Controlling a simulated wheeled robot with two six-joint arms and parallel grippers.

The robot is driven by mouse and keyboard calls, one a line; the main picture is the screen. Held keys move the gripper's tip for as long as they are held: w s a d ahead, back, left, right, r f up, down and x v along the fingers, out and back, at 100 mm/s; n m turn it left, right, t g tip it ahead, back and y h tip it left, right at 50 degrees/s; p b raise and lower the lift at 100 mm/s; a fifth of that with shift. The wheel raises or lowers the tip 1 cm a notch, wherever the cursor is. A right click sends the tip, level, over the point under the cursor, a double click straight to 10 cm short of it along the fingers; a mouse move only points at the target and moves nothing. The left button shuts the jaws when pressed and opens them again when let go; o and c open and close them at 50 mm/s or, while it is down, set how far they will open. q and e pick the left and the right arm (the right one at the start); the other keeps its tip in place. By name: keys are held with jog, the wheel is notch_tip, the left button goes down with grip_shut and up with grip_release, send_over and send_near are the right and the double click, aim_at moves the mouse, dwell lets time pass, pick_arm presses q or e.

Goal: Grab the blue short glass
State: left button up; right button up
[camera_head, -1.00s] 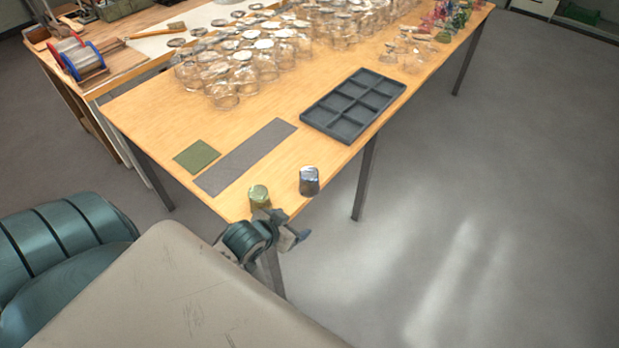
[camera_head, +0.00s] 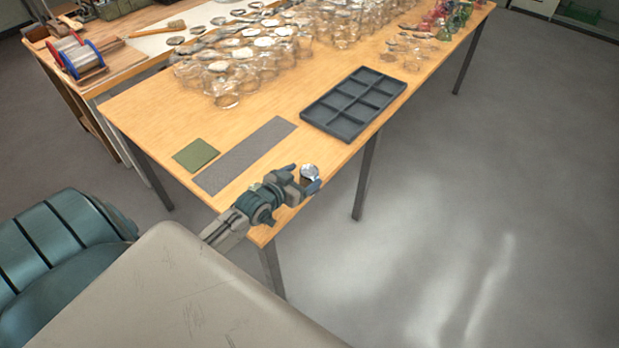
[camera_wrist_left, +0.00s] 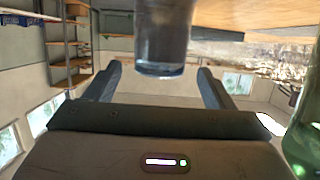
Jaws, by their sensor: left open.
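The blue short glass (camera_head: 310,171) stands near the front edge of the wooden table, partly hidden by my left gripper. My left gripper (camera_head: 304,178) is open, with its fingers at the glass. In the left wrist view, the bluish glass (camera_wrist_left: 163,38) shows between and just beyond the two open fingers of the gripper (camera_wrist_left: 158,69); I cannot tell whether they touch it. A green glass (camera_wrist_left: 306,128) shows at the right edge of the wrist view; in the head view my arm hides it. My right gripper is not in view.
A dark divided tray (camera_head: 352,134), empty, lies right of a grey strip (camera_head: 245,155) and a green square mat (camera_head: 196,155). Many clear glasses (camera_head: 240,70) crowd the back of the table (camera_head: 150,130). Coloured glasses (camera_head: 445,18) stand at the far right.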

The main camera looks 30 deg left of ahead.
aim_at(313, 170)
pick_arm(q)
jog(key=x, duration=0.5)
jog(key=shift+w+d+f, duration=0.1)
jog(key=shift+w+f, duration=0.15)
jog(key=shift+f, duration=0.05)
jog(key=shift+s+r, duration=0.1)
jog(key=c, duration=1.2)
